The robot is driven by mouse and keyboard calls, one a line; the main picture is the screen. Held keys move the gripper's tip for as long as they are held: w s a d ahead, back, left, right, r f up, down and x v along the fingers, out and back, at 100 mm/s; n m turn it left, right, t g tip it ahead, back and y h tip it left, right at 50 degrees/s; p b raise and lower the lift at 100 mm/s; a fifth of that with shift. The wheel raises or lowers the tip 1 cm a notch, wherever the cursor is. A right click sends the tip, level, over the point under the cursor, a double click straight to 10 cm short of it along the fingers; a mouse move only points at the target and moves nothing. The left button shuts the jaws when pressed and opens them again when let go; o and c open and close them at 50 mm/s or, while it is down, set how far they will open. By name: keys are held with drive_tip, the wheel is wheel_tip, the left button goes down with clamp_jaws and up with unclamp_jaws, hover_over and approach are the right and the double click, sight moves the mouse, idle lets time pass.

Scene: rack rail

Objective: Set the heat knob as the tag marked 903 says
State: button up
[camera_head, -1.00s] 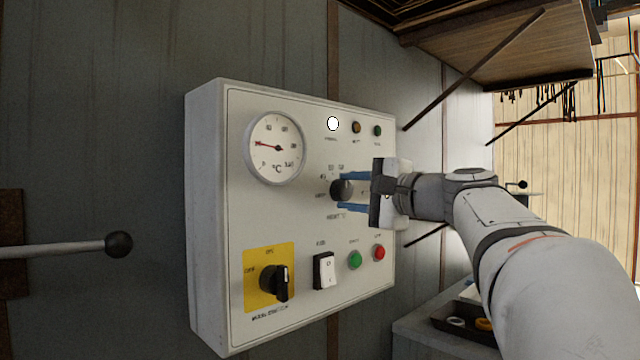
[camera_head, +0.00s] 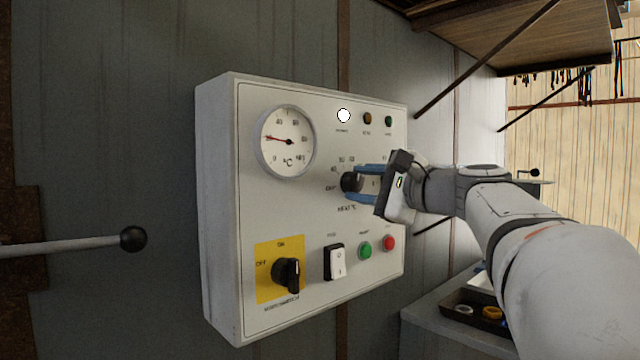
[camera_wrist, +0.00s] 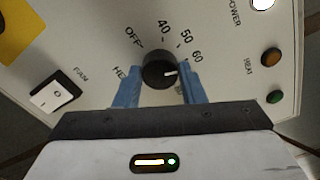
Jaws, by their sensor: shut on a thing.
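The heat knob (camera_head: 350,182) is a round black knob on the white control panel (camera_head: 222,215). In the wrist view the knob (camera_wrist: 158,72) shows a white pointer line facing right, close to or slightly past the 60 mark. OFF, 40, 50 and 60 are readable around it; the blue fingers may hide other marks. My gripper (camera_head: 366,183) is shut on the knob, with one blue finger on each side; it also shows in the wrist view (camera_wrist: 158,88). No tag marked 903 is visible in these frames.
The panel also carries a dial gauge (camera_head: 287,141), a black main switch (camera_head: 287,275) on yellow, a white fan rocker (camera_head: 337,262), and green (camera_head: 365,250) and red (camera_head: 389,242) buttons. A lever with a black ball (camera_head: 133,239) is at left. A shelf (camera_head: 540,45) overhangs at upper right.

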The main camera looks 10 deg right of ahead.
drive_tip(key=o, duration=1)
drive_tip(key=shift+d, duration=0.1)
drive_tip(key=v, duration=0.7)
drive_tip(key=shift+s+d, duration=0.1)
drive_tip(key=shift+s, duration=0.25)
drive_tip(key=shift+f, duration=0.1)
